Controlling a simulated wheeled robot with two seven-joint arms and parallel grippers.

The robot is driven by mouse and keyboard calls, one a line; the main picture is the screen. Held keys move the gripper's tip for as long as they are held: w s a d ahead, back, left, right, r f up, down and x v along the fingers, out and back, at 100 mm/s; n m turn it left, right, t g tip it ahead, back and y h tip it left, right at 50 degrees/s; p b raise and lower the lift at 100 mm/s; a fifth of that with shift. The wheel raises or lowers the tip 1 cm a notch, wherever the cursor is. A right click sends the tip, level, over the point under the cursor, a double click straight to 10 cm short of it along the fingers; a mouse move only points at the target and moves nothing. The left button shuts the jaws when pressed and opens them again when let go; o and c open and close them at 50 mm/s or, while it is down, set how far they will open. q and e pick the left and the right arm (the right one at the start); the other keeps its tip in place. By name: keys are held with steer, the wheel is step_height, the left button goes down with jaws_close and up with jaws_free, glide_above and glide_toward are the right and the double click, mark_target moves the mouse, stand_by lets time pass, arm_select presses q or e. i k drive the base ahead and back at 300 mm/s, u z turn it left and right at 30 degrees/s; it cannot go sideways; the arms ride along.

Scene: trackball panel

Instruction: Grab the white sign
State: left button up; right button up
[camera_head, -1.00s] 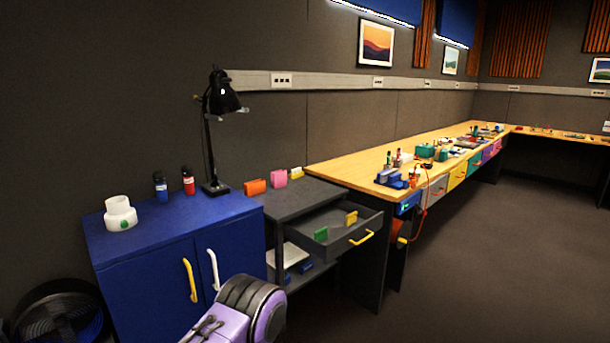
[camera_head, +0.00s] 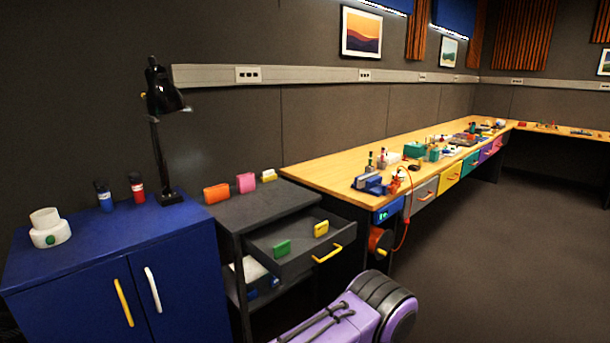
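A small pale block (camera_head: 268,175), whitish to pale yellow, stands at the back of the grey cabinet's top (camera_head: 245,207). It is the only light-coloured piece in the row there and looks like the white sign, though it is too small to read. A pink sign (camera_head: 246,183) and an orange sign (camera_head: 216,193) stand to its left. Neither of my grippers' fingers show in the head view. Nothing is seen touching the pale block.
The grey cabinet's drawer (camera_head: 315,262) is open, holding a green sign (camera_head: 282,248) and a yellow sign (camera_head: 321,229). A blue cabinet (camera_head: 75,262) with a black lamp (camera_head: 160,130) stands left. A long wooden bench (camera_head: 335,176) runs right. Floor (camera_head: 490,230) is clear at right.

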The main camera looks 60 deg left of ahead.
mark_target(266, 173)
steer(key=u, duration=0.25)
steer(key=i, duration=0.7)
steer(key=u, duration=0.6)
